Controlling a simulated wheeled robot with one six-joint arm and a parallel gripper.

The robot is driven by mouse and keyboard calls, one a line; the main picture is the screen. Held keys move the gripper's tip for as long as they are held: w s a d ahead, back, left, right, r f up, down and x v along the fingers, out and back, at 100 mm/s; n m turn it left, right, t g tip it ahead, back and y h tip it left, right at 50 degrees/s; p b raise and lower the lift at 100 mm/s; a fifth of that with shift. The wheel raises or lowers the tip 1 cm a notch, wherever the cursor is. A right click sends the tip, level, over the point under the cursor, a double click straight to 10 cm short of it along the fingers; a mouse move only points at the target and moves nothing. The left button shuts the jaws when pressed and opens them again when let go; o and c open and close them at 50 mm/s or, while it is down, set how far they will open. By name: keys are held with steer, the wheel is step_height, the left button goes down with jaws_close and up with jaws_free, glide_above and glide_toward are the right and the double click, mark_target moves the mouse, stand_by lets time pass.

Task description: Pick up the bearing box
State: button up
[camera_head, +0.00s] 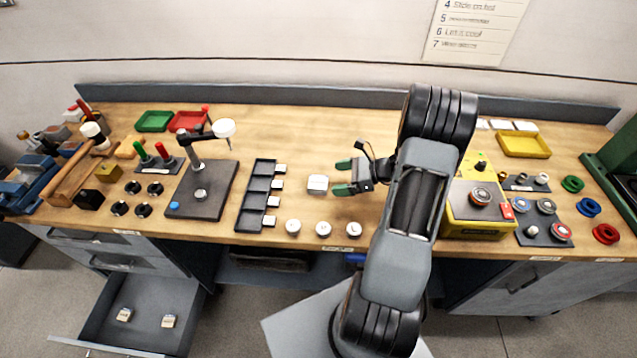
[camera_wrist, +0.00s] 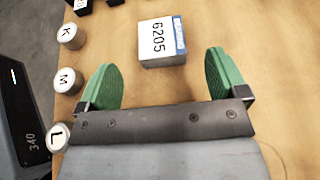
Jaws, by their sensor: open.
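The bearing box is a small white box (camera_head: 317,184) on the wooden bench, left of my gripper in the head view. In the wrist view the box (camera_wrist: 163,42) shows the number 6205 and a blue strip on its right side. My gripper (camera_head: 345,177) is open, with green finger pads. In the wrist view the gripper (camera_wrist: 164,80) has its two fingers spread wide, and the box lies just beyond the fingertips, between their lines. The gripper does not touch it.
Round white-topped pieces marked K (camera_wrist: 70,36), M (camera_wrist: 67,80) and L (camera_wrist: 56,136) stand near the front edge. A dark compartment tray (camera_head: 257,187) lies left of the box. A yellow machine (camera_head: 470,229) stands right of my arm. Bench around the box is clear.

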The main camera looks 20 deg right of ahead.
mark_target(319, 182)
steer(key=shift+p+x, duration=0.9)
steer(key=shift+x, duration=2.4)
steer(key=shift+f, duration=0.15)
steer(key=shift+c, duration=0.3)
steer(key=c, duration=1)
